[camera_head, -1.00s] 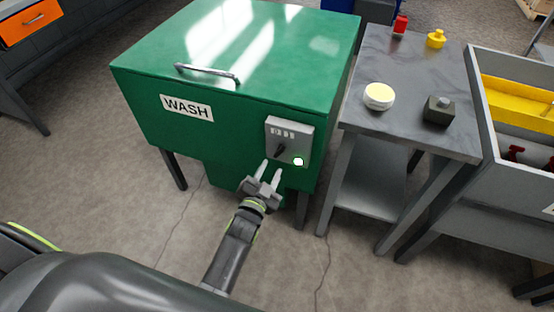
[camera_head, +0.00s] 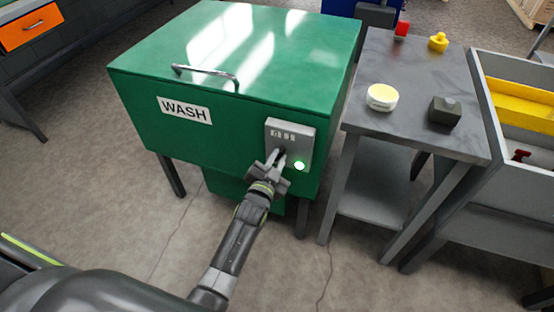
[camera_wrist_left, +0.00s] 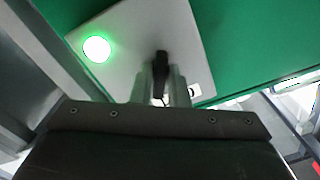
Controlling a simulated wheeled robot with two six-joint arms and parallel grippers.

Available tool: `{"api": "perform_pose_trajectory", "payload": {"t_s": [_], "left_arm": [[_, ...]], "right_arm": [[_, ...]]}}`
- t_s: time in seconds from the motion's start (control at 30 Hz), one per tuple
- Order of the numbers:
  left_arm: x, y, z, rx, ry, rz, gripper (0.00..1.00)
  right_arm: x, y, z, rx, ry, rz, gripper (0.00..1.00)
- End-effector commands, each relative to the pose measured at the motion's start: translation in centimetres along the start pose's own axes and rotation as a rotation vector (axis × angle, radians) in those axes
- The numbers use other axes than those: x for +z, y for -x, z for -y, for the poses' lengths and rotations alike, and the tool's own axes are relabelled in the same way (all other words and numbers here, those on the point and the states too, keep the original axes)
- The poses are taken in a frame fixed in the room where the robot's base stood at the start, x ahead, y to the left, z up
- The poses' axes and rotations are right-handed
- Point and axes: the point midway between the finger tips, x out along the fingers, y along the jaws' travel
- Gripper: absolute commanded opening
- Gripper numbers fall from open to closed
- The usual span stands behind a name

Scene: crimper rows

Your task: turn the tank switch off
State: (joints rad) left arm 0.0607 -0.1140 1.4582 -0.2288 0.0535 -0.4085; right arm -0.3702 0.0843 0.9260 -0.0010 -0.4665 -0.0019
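The green tank (camera_head: 235,135) bears a WASH label and a grey switch panel (camera_head: 304,135) on its front. The black switch knob (camera_wrist_left: 161,62) shows in the left wrist view, standing nearly upright in that picture. A round green lamp (camera_head: 299,165) on the panel is lit; it also shows in the left wrist view (camera_wrist_left: 96,49). My left gripper (camera_head: 277,157) is at the panel. Its fingers (camera_wrist_left: 162,88) lie close on both sides of the knob and appear shut on it. They hide part of the knob. My right gripper is out of view.
A grey side table (camera_head: 410,75) stands right of the tank, with a round white-yellow tin (camera_head: 382,97), a dark block (camera_head: 444,111), a yellow bottle (camera_head: 438,42) and a red item (camera_head: 401,29). A grey sink unit (camera_head: 490,150) is farther right. The floor in front is clear.

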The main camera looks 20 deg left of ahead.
Motion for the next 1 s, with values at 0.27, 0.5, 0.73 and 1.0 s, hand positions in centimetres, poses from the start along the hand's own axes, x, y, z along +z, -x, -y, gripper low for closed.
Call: {"api": "perform_pose_trajectory", "payload": {"t_s": [0.27,0.5,0.73,1.0], "left_arm": [[0.0,0.0,0.0,0.0,0.001,0.0,0.0],[0.0,0.0,0.0,0.001,0.047,0.001,0.0],[-0.1,0.0,0.0,0.001,0.185,0.001,0.0],[-0.2,0.0,0.0,0.001,0.432,0.002,0.0]], "right_arm": [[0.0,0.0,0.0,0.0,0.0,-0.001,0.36],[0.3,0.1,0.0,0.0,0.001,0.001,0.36],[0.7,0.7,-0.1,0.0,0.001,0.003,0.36],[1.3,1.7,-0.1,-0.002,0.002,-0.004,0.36]]}}
